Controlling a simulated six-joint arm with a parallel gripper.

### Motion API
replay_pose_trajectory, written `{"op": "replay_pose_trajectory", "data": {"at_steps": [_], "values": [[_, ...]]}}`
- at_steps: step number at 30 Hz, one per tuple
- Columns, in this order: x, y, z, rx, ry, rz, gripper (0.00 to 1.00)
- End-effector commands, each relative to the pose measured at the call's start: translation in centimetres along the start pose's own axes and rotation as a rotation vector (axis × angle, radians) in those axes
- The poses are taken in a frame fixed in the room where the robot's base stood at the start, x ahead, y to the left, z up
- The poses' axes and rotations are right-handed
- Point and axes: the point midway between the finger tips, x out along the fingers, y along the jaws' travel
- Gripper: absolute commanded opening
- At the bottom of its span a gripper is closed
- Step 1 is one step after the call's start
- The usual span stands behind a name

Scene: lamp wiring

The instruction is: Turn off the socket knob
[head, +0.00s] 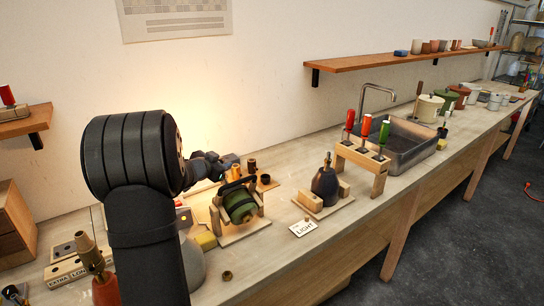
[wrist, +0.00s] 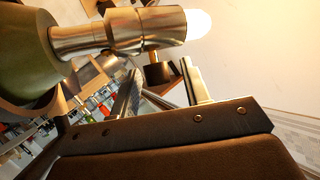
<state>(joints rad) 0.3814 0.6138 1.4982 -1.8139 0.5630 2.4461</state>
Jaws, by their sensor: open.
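In the wrist view a metal lamp socket (wrist: 118,36) runs across the top from a green lamp body (wrist: 25,50). A glowing white bulb (wrist: 200,25) is at its right end, and the wall around it is lit. The dark socket knob (wrist: 158,74) hangs below the socket on a short brass stem. My gripper (wrist: 165,82) is open, with a finger on each side of the knob; contact cannot be told. In the head view the green lamp (head: 238,203) sits on a wooden stand, and my arm hides the bulb and much of my gripper.
A dark lamp body (head: 325,186) stands on a wooden base to the right. A card reading LIGHT (head: 303,228) lies in front. A wooden rack (head: 362,163) holds red and green-handled tools beside the sink (head: 410,145). A small brass part (head: 227,275) lies near the front edge.

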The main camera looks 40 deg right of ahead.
Motion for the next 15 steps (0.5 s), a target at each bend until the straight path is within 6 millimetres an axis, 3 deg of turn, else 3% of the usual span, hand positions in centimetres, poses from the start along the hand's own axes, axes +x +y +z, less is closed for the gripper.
{"op": "replay_pose_trajectory", "data": {"at_steps": [5, 15], "values": [[-0.1, -0.1, 0.2, 0.044, -0.007, 0.074, 0.43], [-7.0, -0.6, 0.1, 0.044, -0.006, 0.075, 0.43]]}}
